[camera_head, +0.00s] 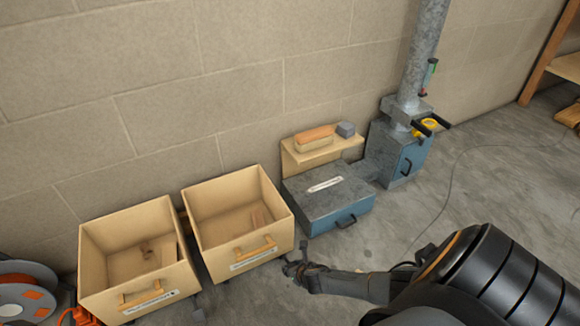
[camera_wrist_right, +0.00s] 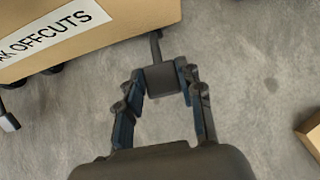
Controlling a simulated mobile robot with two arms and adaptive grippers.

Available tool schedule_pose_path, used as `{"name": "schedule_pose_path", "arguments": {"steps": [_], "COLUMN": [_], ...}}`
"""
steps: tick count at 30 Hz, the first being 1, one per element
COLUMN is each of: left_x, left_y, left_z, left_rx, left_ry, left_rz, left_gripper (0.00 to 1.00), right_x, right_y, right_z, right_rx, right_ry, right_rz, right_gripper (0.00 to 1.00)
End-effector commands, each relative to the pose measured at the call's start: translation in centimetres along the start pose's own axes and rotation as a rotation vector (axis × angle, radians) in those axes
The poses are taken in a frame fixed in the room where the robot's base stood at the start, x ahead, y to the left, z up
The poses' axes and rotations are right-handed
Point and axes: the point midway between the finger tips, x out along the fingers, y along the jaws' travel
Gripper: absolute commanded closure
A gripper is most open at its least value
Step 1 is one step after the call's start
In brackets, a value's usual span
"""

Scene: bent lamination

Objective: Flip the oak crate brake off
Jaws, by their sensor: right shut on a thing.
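The oak crate (camera_head: 236,255) is the right one of two pale wooden crates by the wall. A dark square brake pedal (camera_wrist_right: 162,79) on a thin stem sticks out low at the crate's edge. My right gripper (camera_wrist_right: 158,84) has its two fingers on either side of the pedal, shut on it. In the head view the right gripper (camera_head: 291,267) is low by the crate's front right corner, and the pedal is hard to make out. My left gripper is not in view.
The other wooden crate (camera_head: 135,283) stands to the left. A blue-grey box (camera_head: 325,205) with a handle and a blue machine with a pipe (camera_head: 400,150) stand to the right. A cable reel (camera_head: 25,290) is at far left. Bare floor (camera_head: 480,190) lies at right.

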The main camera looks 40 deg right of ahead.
Motion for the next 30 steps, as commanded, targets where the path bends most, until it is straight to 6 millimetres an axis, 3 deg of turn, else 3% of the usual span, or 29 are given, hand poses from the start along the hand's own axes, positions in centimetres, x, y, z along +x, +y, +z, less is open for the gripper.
{"name": "schedule_pose_path", "arguments": {"steps": [6, 7, 10, 23, 30], "left_x": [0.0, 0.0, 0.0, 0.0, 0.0], "left_y": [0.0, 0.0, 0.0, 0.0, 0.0], "left_z": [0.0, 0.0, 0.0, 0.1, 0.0], "left_rx": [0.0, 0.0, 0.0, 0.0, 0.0], "left_ry": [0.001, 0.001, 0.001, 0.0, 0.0], "left_rz": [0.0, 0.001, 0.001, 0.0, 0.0], "left_gripper": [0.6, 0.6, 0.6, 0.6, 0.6], "right_x": [0.1, 0.1, 0.1, -0.3, -2.8], "right_y": [0.3, 0.3, 0.2, -0.1, 0.0], "right_z": [0.2, 0.2, 0.2, 0.1, 0.1], "right_rx": [0.001, 0.001, 0.001, -0.001, -0.003], "right_ry": [-0.004, -0.005, -0.004, -0.003, -0.002], "right_rz": [0.006, 0.006, 0.005, 0.0, 0.003], "right_gripper": [1.0, 0.59, 0.4, 0.4, 0.4]}}
